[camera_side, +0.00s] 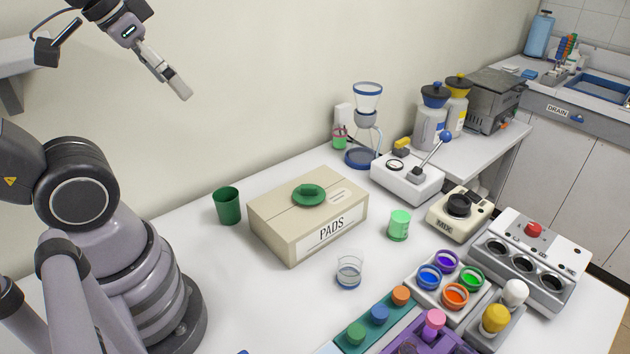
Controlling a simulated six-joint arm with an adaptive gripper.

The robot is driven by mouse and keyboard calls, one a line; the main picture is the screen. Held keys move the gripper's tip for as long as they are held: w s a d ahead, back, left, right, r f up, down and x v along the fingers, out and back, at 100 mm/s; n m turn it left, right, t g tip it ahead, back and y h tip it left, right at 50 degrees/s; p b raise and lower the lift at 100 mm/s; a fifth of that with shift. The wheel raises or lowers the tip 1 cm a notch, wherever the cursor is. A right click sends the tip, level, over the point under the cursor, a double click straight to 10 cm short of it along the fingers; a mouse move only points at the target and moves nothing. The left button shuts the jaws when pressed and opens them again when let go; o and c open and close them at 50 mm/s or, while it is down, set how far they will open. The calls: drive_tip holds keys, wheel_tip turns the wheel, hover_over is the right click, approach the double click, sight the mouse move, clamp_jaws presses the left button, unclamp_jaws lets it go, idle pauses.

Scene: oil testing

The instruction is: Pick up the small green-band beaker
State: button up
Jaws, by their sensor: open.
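A small light-green beaker (399,225) stands upright on the white table, right of the PADS box. I cannot make out whether its green is a band or its contents. A clear beaker with a blue band (349,273) stands nearer the camera. A small vessel with green and pink (340,138) is at the back, beside the blue-rimmed glass funnel stand; its details are too small to tell. My gripper (180,92) is high at the upper left, in front of the wall, far from all the beakers. It is open and empty.
A lever device (407,181), the MIX unit (457,214) and colored pots (428,277) crowd the right. Bare table lies around the blue-band beaker.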

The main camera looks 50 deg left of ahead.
drive_tip(key=w+a+f+m+g+y, duration=0.2)
drive_tip(key=w+a+m+y, duration=0.15)
drive_tip(key=w, duration=0.25)
drive_tip(key=w+a+f+m+g+y, duration=0.1)
drive_tip(key=w+a+f+m+y, duration=0.1)
drive_tip(key=w+a+m+y, duration=0.25)
drive_tip(key=m+t+h, duration=0.4)
drive_tip(key=m+t, duration=0.6)
drive_tip(key=m, duration=1.5)
hover_over(395, 226)
drive_tip(key=s, duration=0.2)
wheel_tip(395, 226, down, 27)
drive_tip(key=shift+h, duration=0.3)
drive_tip(key=f, duration=0.6)
drive_tip(key=shift+s+d, duration=0.1)
drive_tip(key=shift+d, duration=0.3)
drive_tip(key=x, duration=0.5)
drive_tip(key=shift+f, duration=0.25)
